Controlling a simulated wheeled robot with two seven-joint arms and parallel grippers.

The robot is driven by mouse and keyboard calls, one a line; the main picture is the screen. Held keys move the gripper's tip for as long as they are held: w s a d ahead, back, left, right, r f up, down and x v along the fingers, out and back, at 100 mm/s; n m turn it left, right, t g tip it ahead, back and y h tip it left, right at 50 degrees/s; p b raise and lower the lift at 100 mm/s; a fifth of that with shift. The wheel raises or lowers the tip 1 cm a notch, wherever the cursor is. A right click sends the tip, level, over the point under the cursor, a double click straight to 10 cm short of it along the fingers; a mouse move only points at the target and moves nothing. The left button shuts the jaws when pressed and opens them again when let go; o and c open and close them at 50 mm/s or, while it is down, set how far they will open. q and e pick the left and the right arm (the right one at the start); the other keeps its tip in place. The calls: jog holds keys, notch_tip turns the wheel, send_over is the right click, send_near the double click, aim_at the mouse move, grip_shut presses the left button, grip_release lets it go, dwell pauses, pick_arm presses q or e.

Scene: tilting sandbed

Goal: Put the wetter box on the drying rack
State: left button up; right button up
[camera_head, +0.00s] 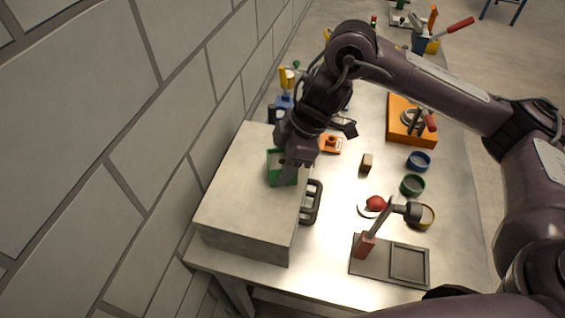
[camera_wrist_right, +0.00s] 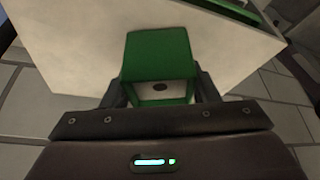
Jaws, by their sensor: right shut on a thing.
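A green box (camera_head: 281,170) is at the top of a large pale grey block (camera_head: 245,200) against the wall. My right gripper (camera_head: 287,163) reaches down over it and is shut on it. In the right wrist view the green box (camera_wrist_right: 158,55) sits between the two fingers, with a pale face and a small dark oval below its green side. I cannot tell from the views how wet it is. A dark slotted frame (camera_head: 313,203) stands beside the block; I cannot tell whether it is the drying rack. My left gripper is not in view.
A dark tray (camera_head: 410,264) with a red-handled post lies at the near right. A green edge (camera_wrist_right: 235,10) shows in the right wrist view.

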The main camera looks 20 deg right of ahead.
jog(key=shift+f, duration=0.2)
jog(key=o, duration=0.7)
jog(key=shift+f, duration=0.1)
jog(key=o, duration=0.4)
jog(key=shift+r, duration=0.25)
jog(key=p+v, duration=0.2)
jog(key=v, duration=0.9)
jog(key=shift+d+r, duration=0.2)
jog(key=shift+r, duration=0.15)
jog(key=shift+w, duration=0.1)
